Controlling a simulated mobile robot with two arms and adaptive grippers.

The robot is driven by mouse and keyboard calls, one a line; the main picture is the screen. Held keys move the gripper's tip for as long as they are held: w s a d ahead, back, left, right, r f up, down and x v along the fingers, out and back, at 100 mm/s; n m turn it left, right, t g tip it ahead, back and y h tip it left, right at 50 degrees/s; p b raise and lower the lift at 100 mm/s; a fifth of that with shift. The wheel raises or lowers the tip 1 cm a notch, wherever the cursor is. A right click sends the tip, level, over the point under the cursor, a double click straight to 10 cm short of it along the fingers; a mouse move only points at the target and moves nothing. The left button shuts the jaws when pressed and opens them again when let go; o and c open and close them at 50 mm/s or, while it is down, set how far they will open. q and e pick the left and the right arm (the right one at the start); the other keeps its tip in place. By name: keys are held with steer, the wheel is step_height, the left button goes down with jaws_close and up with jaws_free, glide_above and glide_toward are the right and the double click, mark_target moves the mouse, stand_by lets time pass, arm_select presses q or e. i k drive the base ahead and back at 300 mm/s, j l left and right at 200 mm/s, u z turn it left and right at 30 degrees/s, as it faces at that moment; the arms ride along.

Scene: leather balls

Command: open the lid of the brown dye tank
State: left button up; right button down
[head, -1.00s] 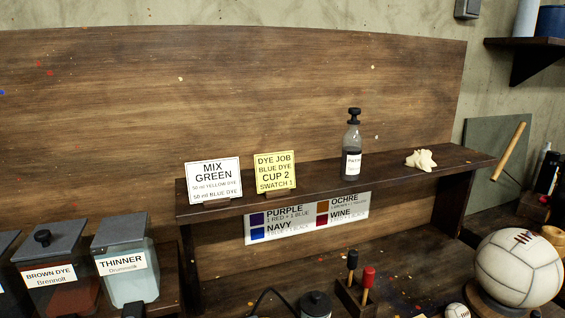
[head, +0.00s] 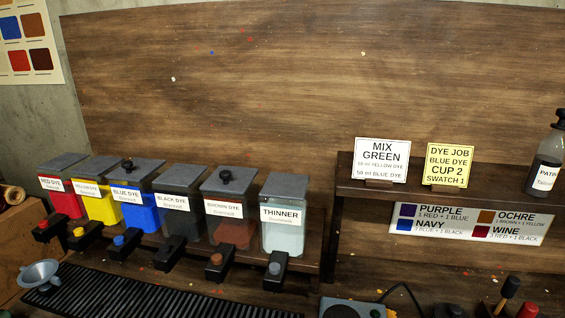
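The brown dye tank (head: 228,227) stands in a row of dye tanks in the head view, between the black dye tank and the thinner tank. It is a clear box with a white label and reddish-brown dye low inside. Neither of my grippers is in view.
Red (head: 62,194), yellow (head: 100,202), blue (head: 138,208) and black (head: 177,214) dye tanks stand to the left, thinner (head: 284,229) to the right. A ribbed black mat (head: 160,296) and a funnel (head: 39,275) lie in front. A shelf (head: 450,197) with sign cards stands right.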

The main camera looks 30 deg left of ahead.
mark_target(228, 179)
steer(key=u, duration=1.2)
steer(key=j+z, duration=0.1)
